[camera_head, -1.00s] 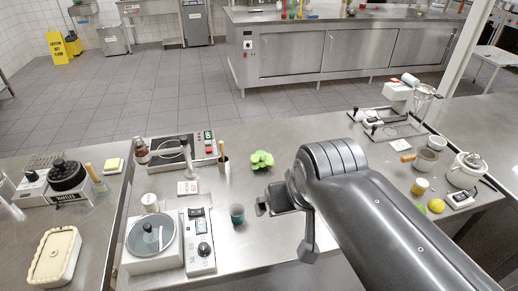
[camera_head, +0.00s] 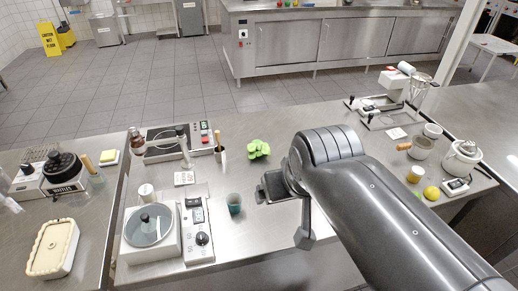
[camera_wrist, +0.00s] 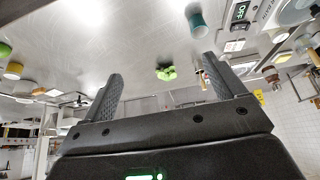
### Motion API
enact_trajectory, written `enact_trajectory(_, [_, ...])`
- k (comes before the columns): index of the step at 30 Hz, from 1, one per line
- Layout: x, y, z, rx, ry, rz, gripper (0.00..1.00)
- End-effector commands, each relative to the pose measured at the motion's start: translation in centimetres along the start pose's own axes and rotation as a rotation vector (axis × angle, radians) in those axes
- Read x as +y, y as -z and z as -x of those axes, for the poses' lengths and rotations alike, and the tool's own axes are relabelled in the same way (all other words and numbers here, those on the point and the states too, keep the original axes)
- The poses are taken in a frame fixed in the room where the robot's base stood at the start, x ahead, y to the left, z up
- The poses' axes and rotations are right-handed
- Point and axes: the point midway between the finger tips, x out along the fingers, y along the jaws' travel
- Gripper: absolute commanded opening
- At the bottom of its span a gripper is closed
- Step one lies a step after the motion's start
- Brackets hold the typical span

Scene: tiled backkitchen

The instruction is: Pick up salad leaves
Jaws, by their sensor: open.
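The salad leaves (camera_head: 258,149) are a small bright green bunch on the steel counter, in the middle of the head view. They also show in the wrist view (camera_wrist: 166,73), ahead of the two fingers and between them, with clear space around. My gripper (camera_wrist: 160,85) is open and empty, its dark fingers spread apart. In the head view my gripper (camera_head: 266,190) is partly hidden by my arm, and sits nearer the camera than the leaves, apart from them.
A lidded pan on a cooker (camera_head: 150,226) is at the front left. A lemon (camera_head: 431,193) and mugs are at right. The counter around the leaves is clear.

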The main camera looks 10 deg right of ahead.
Motion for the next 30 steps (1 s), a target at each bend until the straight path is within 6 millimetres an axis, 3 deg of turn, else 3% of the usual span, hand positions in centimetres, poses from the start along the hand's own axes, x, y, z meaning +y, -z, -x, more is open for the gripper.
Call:
enact_trajectory(8, [0.0,0.0,0.0,0.000,0.000,0.000,0.83])
enact_trajectory(13, [0.1,1.6,-0.1,-0.024,0.000,-0.008,0.83])
enact_trajectory(22, [0.4,9.1,-1.7,-0.136,-0.004,-0.050,0.83])
enact_trajectory(30, [0.9,15.8,-5.6,-0.243,-0.011,-0.089,0.83])
